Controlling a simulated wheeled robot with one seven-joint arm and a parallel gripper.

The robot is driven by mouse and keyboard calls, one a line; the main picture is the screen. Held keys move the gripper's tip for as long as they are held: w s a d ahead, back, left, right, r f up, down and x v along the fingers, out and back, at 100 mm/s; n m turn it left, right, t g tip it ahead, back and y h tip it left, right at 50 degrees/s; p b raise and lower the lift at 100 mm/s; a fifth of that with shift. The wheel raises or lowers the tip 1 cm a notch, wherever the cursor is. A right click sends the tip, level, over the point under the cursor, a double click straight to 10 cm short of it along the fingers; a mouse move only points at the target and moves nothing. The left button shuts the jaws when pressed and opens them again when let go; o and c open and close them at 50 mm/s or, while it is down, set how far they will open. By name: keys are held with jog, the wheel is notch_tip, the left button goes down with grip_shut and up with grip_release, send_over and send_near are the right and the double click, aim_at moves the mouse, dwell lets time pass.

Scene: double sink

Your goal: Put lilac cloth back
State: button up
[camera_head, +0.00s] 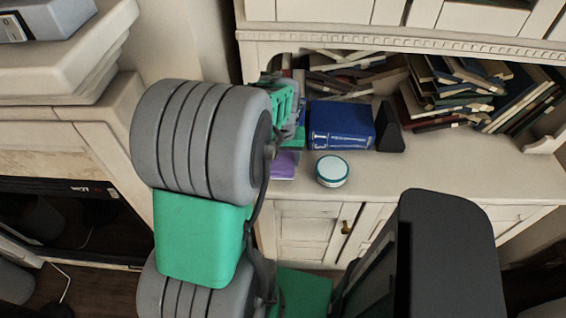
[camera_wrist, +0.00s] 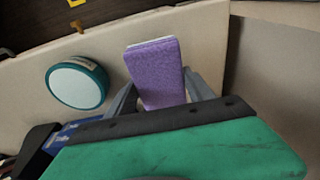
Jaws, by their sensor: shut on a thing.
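The lilac cloth (camera_wrist: 157,72) is a folded purple block. In the wrist view it sits between the two fingers of my gripper (camera_wrist: 162,95), which is shut on it. In the head view the cloth (camera_head: 283,165) shows as a small purple patch at the left part of the cream shelf top (camera_head: 424,172). My arm hides most of my gripper there. I cannot tell whether the cloth touches the surface or is held just above it.
A round teal tin with a white lid (camera_head: 332,171) stands right of the cloth. Behind it are a blue book (camera_head: 341,125) and a dark wedge-shaped object (camera_head: 389,127). Piles of books (camera_head: 474,92) fill the back. The counter's right part is clear.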

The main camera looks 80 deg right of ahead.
aim_at(283, 164)
notch_tip(283, 164, down, 3)
jog(key=shift+d+f, duration=0.15)
jog(key=shift+f, duration=0.05)
jog(key=o, duration=1.2)
jog(key=shift+r, duration=0.1)
jog(key=r, duration=0.4)
jog(key=a+r, duration=0.1)
jog(key=r, duration=0.3)
jog(key=a+r, duration=0.1)
jog(key=r, duration=0.2)
jog(key=shift+s+r, duration=0.25)
jog(key=shift+r, duration=0.15)
